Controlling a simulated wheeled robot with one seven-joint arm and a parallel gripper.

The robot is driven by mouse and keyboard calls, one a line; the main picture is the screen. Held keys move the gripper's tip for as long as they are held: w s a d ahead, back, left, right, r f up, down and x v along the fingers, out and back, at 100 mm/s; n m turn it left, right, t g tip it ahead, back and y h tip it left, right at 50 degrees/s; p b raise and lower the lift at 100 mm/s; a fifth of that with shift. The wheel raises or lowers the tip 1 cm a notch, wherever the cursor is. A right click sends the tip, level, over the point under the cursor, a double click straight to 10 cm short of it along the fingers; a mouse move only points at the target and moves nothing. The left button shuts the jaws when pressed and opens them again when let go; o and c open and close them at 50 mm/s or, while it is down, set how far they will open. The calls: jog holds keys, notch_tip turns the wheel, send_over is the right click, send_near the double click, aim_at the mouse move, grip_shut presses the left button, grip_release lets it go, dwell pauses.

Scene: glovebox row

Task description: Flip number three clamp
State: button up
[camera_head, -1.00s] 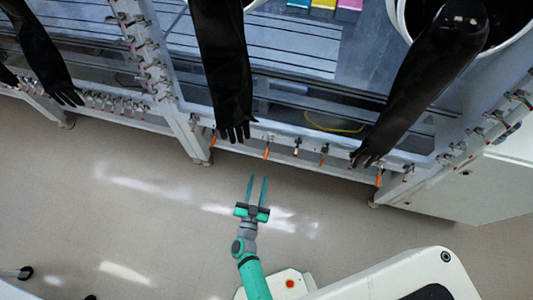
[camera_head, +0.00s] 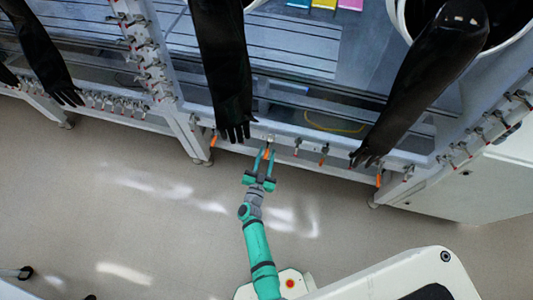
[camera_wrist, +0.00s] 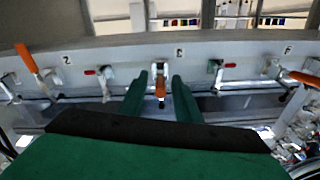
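A row of toggle clamps runs along the glovebox's front rail. In the wrist view, one clamp with an orange handle (camera_wrist: 160,88) hangs between my gripper's fingers; it also shows in the head view (camera_head: 267,152). My gripper (camera_wrist: 155,85) is open, one green finger on each side of that handle; I cannot tell whether they touch it. In the head view my gripper (camera_head: 265,154) is at the rail. A label reading 2 (camera_wrist: 66,58) is to the left. The label above the middle clamp (camera_wrist: 179,53) is blurred, and I cannot make out a three.
An orange-handled clamp (camera_wrist: 28,60) at the left has its handle raised; another (camera_wrist: 303,78) is at the right. Smaller red-tipped clamps (camera_wrist: 103,75) flank the middle one. Black gloves (camera_head: 225,75) hang over the rail on both sides.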

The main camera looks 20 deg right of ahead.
jog(key=shift+w+d, duration=0.15)
jog(key=shift+w, duration=0.1)
grip_shut()
